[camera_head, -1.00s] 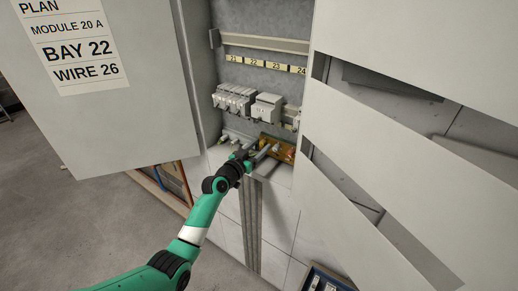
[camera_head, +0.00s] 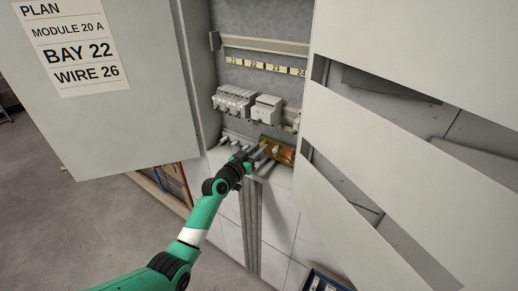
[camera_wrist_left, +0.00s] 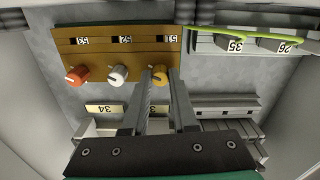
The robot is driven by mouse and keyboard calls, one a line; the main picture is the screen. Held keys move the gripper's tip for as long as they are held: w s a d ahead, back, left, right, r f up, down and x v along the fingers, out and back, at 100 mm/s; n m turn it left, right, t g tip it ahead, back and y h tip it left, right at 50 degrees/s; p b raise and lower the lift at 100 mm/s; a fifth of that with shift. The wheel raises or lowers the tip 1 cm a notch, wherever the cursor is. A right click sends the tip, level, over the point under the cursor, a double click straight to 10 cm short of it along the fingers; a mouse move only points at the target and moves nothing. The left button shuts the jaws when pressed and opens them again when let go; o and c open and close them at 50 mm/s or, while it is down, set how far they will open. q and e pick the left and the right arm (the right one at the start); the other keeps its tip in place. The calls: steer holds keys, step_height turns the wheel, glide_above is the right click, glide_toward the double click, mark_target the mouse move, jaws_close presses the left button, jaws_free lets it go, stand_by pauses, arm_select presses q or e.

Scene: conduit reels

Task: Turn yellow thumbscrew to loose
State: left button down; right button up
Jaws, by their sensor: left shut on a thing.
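The yellow thumbscrew (camera_wrist_left: 160,77) is on a brown block (camera_wrist_left: 98,40), below the label 51 in the upside-down left wrist view. My left gripper (camera_wrist_left: 160,76) has its two grey fingers on either side of the knob and is shut on it. In the head view my left gripper (camera_head: 261,152) reaches the left part of the brown block (camera_head: 283,150) at the bottom of the cabinet. The knob itself is hidden or too small to tell there. My right gripper is not in view.
A white knob (camera_wrist_left: 118,76) and an orange knob (camera_wrist_left: 76,75) sit beside the yellow one. A yellow-green wire (camera_wrist_left: 255,35) runs near labelled terminals. Grey modules (camera_head: 236,98) hang above the block.

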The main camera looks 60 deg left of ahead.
arm_select(q)
steer(key=n+p, duration=0.1)
steer(key=n, duration=0.4)
steer(key=shift+n+p, duration=0.3)
steer(key=shift+n, duration=0.1)
steer(key=n+p, duration=0.1)
steer(key=n, duration=0.4)
steer(key=shift+r+p, duration=0.1)
steer(key=shift+p, duration=0.2)
steer(key=n+p, duration=0.1)
steer(key=n, duration=0.5)
steer(key=n+p, duration=0.1)
steer(key=n, duration=0.4)
steer(key=shift+n+p, duration=0.3)
steer(key=shift+p, duration=0.1)
steer(key=c, duration=0.7)
jaws_free()
